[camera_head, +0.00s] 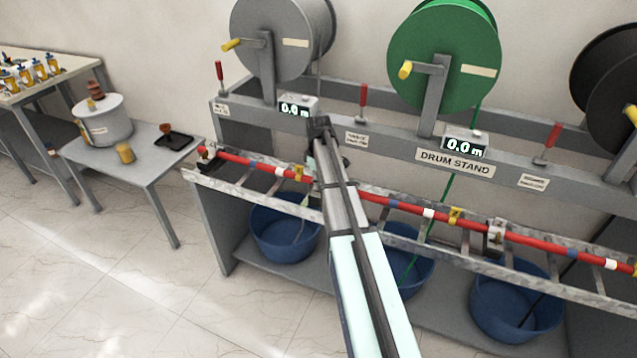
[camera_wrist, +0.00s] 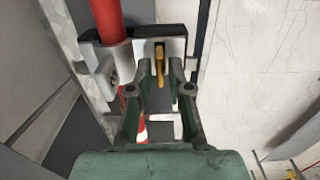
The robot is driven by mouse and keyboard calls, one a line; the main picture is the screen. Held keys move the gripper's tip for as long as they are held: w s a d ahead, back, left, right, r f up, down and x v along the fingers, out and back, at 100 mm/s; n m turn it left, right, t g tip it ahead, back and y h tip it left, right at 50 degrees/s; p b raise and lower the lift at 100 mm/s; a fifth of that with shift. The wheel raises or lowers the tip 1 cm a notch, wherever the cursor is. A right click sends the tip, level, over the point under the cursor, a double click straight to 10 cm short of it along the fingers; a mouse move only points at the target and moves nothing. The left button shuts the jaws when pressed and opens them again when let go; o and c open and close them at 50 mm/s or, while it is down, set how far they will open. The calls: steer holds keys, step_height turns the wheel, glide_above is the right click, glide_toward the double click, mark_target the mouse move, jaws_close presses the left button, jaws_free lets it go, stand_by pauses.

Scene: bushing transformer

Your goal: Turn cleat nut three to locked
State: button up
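In the wrist view, a pale cleat (camera_wrist: 103,62) with a dark backing plate (camera_wrist: 178,31) sits around the red cable (camera_wrist: 107,18). A yellow nut or lever (camera_wrist: 160,68) stands at a slot in the cleat. My gripper (camera_wrist: 160,90) has its two green fingers spread on either side of the yellow part, with gaps visible; contact is not clear. In the head view, my arm hides the gripper and this cleat. Another grey cleat (camera_head: 494,235) shows on the cable to the right. No cleat number is readable.
The ladder-like tray (camera_head: 550,283) carries the cable along the drum stand (camera_head: 455,162). Grey (camera_head: 280,30) and green (camera_head: 445,62) drums stand above; blue tubs (camera_head: 283,232) sit below. A small table (camera_head: 150,165) is at left. Floor in front is clear.

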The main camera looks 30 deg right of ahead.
steer(key=shift+f, duration=0.6)
jaws_close()
